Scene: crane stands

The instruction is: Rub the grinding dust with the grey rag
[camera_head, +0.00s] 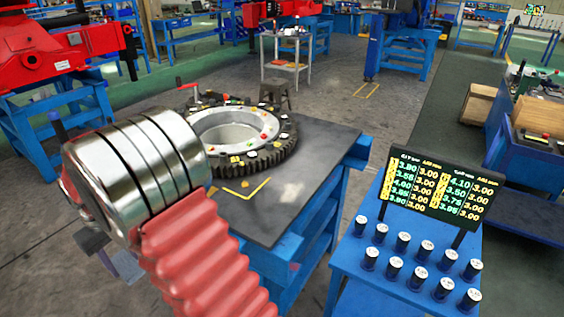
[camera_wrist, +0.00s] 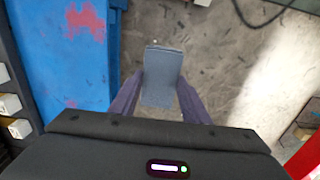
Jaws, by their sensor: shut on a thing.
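A pale, whitish smudge, which looks like the grinding dust (camera_head: 292,192), lies on the dark top of the blue-legged table (camera_head: 318,150), right of a yellow corner mark. In the wrist view my gripper (camera_wrist: 160,88) is shut on a flat grey-blue piece, the grey rag (camera_wrist: 161,75), held between two dark purple fingers. Below the rag in that view is grey floor, so it is away from the dust. In the head view my arm's red bellows and metal rings hide most of my gripper.
A large toothed ring (camera_head: 238,130) with small coloured pieces on it fills the table's rear left. A blue stand (camera_head: 372,275) at right carries several black cylinders and a number display (camera_head: 435,190). Blue surface (camera_wrist: 60,60) lies left in the wrist view.

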